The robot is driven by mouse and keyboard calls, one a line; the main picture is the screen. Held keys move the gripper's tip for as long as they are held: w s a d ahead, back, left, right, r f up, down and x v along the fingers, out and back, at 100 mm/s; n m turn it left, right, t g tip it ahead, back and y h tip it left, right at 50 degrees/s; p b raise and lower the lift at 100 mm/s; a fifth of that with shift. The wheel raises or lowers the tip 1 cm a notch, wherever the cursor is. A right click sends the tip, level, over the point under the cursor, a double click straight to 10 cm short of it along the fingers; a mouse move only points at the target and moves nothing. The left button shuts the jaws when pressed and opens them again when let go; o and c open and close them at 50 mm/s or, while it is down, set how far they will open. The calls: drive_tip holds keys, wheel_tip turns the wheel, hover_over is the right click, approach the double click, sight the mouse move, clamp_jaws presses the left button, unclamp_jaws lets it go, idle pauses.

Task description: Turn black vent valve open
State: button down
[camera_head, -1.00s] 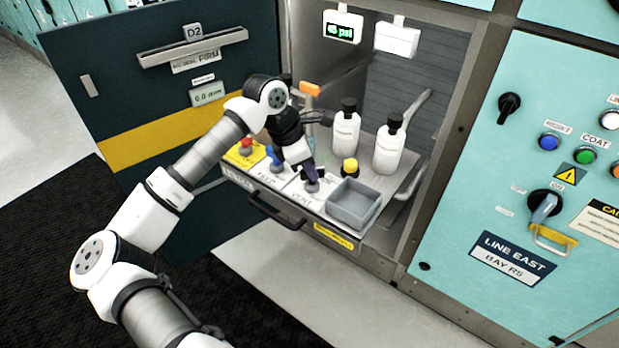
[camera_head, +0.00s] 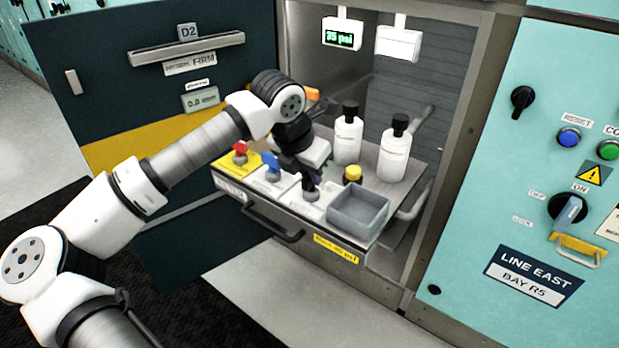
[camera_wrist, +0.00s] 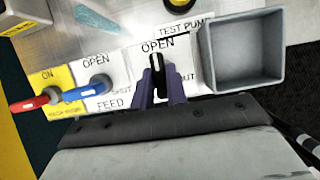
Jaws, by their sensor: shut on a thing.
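The black vent valve handle (camera_wrist: 156,64) stands on a white plate marked OPEN and SHUT. In the wrist view it lies roughly up and down, its upper end just below the OPEN label (camera_wrist: 158,46). My gripper (camera_wrist: 160,88) has its purple fingers on both sides of the handle and is shut on it. In the head view the black valve (camera_head: 310,194) shows under my gripper (camera_head: 308,182), partly hidden. The pressure display (camera_head: 339,38) reads about 35 psi.
The blue feed valve (camera_wrist: 88,88) and red valve (camera_wrist: 38,100) stand left of the vent valve. A grey bin (camera_wrist: 243,52) is close on the right. A yellow-topped knob (camera_head: 352,174) and two white bottles (camera_head: 348,137) (camera_head: 394,155) stand behind.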

idle(0.3)
drive_tip(key=c, duration=1.4)
unclamp_jaws()
drive_tip(key=shift+r, duration=0.1)
drive_tip(key=p+v, duration=0.1)
drive_tip(key=v, duration=1.2)
drive_tip(key=shift+s+r, duration=0.2)
drive_tip(key=shift+r, duration=0.15)
